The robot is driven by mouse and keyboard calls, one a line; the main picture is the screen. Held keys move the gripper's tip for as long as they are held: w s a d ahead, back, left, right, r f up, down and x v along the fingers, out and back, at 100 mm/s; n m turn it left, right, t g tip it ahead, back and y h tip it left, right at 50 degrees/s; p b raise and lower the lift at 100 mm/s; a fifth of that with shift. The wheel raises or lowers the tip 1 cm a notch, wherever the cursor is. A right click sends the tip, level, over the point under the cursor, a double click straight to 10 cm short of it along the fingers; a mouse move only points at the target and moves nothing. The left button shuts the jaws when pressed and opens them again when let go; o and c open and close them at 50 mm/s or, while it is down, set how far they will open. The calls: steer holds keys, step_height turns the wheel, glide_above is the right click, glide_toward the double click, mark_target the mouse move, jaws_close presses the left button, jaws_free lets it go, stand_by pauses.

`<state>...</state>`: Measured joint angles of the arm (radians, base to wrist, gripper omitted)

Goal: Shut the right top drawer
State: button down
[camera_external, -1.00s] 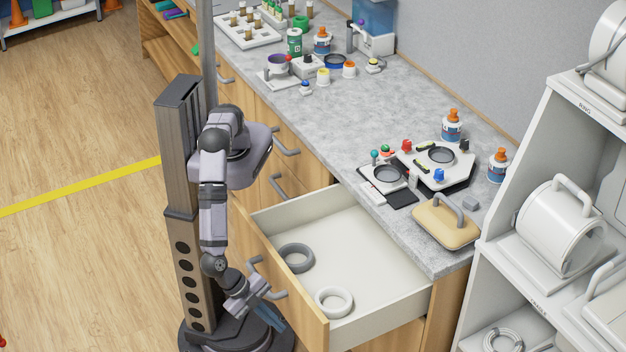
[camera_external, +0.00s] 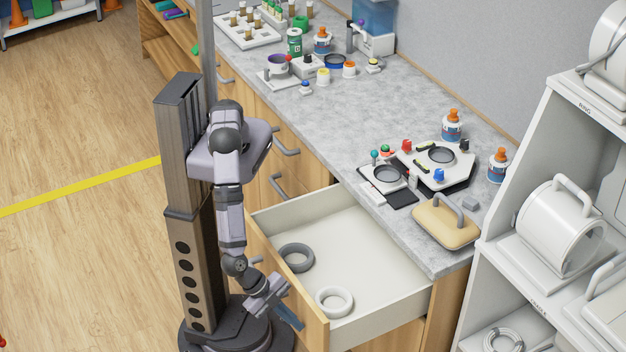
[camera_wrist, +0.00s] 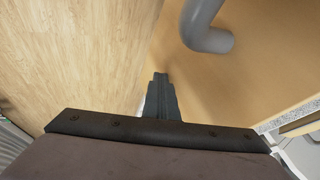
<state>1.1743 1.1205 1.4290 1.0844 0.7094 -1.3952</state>
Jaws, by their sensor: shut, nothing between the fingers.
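The right top drawer (camera_external: 376,250) stands pulled well out from under the grey counter. A grey ring (camera_external: 296,257) and a white ring (camera_external: 334,301) lie inside it. My gripper (camera_external: 291,318) is in front of the drawer's wooden front (camera_external: 316,322), low and pointing down to the right. It is shut and empty. In the wrist view its fingers (camera_wrist: 161,98) point toward the wooden front panel (camera_wrist: 265,70), with the grey bar handle (camera_wrist: 205,28) ahead and to the right. I cannot tell whether the fingertips touch the panel. In the external view my arm hides most of the handle.
The counter (camera_external: 375,110) holds small bottles, trays and a tan block with a handle (camera_external: 445,222) above the drawer. A white shelf unit (camera_external: 500,270) stands at the right. The wooden floor (camera_external: 80,260) at the left is clear.

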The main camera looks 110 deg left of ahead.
steer(key=w+a+b, duration=0.1)
steer(key=w+a, duration=0.2)
steer(key=shift+b, duration=0.4)
steer(key=shift+s+d+b, duration=0.3)
steer(key=shift+s+d, duration=0.05)
steer(key=p, duration=0.1)
glide_toward(301, 319)
steer(key=s+d+f, duration=0.1)
steer(key=d, duration=0.1)
steer(key=w, duration=0.2)
steer(key=shift+w, duration=0.35)
steer(key=shift+f, duration=0.2)
